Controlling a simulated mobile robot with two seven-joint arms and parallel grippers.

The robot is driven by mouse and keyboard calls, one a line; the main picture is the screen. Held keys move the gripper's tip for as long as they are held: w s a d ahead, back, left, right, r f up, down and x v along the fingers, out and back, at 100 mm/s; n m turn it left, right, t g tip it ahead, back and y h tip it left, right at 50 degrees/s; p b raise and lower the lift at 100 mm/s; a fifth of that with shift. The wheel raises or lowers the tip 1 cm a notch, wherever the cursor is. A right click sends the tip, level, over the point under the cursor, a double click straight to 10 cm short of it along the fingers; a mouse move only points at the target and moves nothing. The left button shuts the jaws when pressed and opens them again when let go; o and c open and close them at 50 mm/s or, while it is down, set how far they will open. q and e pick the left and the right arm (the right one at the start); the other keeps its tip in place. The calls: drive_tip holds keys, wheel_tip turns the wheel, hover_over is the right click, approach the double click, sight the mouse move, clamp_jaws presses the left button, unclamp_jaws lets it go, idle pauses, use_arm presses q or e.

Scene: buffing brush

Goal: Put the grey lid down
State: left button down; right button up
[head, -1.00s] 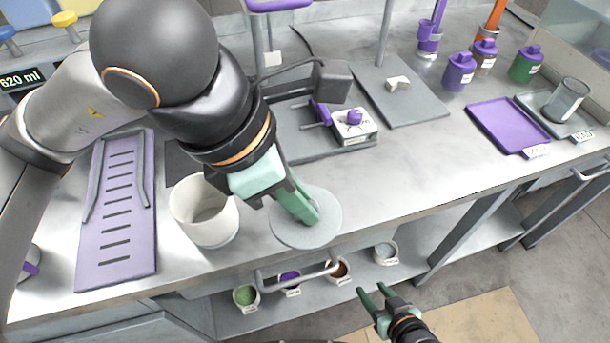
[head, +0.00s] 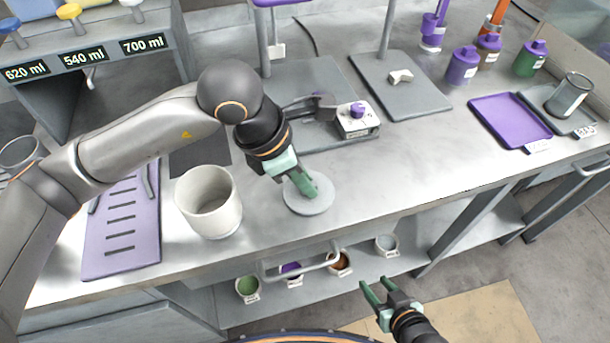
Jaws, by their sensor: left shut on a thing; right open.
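The grey lid (head: 322,203) is a flat round disc at the front part of the counter, right of the open white pot (head: 210,203). My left gripper (head: 306,187) is above the lid, shut on its middle part; the fingers hide what they grip. The lid looks level and at or very near the counter top; I cannot tell whether it touches. My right gripper (head: 375,292) is open and empty, low in front of the counter.
A purple slotted rack (head: 122,225) lies left of the pot. A device with a purple knob (head: 357,118) stands behind the lid. A purple tray (head: 508,120) lies at the right. The counter (head: 400,165) right of the lid is clear. Small cups stand on the lower shelf.

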use_arm(q)
drive_tip(key=shift+f, duration=0.2)
drive_tip(key=c, duration=0.8)
unclamp_jaws()
drive_tip(key=shift+c, duration=0.2)
drive_tip(key=shift+r, duration=0.1)
drive_tip(key=shift+r, duration=0.2)
drive_tip(key=v, duration=1.2)
